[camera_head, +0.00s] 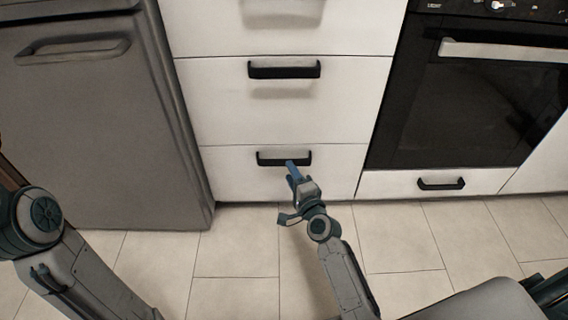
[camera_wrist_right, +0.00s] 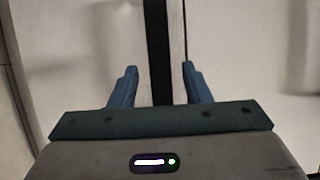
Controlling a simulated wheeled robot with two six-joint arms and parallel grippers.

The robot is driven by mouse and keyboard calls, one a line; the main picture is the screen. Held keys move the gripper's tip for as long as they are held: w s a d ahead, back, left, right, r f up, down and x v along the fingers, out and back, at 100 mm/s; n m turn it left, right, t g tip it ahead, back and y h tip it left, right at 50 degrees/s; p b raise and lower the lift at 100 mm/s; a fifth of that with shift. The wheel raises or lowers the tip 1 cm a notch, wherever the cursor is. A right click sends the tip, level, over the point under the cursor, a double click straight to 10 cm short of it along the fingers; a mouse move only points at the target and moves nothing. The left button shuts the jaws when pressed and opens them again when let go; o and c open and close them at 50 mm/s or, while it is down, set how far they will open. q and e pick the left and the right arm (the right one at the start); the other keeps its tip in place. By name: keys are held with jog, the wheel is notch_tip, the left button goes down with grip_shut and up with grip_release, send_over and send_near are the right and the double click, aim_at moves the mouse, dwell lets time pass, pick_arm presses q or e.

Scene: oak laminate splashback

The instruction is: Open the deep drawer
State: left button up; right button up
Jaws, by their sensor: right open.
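A stack of white drawers stands in the middle of the head view, all shut. The bottom drawer (camera_head: 230,177) has a black bar handle (camera_head: 270,160). The drawer above it (camera_head: 220,105) is also white, with its own black handle (camera_head: 284,70). I cannot tell by label which is the deep one. My right gripper (camera_head: 292,168) is at the right part of the bottom handle. In the wrist view its blue fingers (camera_wrist_right: 160,72) are open, one on each side of the black handle bar (camera_wrist_right: 158,40), with gaps visible. My left gripper is out of view.
A grey appliance (camera_head: 100,140) with a bar handle stands at the left. A black oven (camera_head: 460,100) is at the right, with a low white drawer (camera_head: 400,184) under it. The tiled floor (camera_head: 235,255) in front is clear apart from my arms.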

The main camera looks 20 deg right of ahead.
aim_at(284, 165)
jog(key=w, duration=0.5)
jog(key=shift+w+a, duration=0.3)
jog(key=shift+w, duration=0.1)
jog(key=shift+f, duration=0.1)
grip_shut()
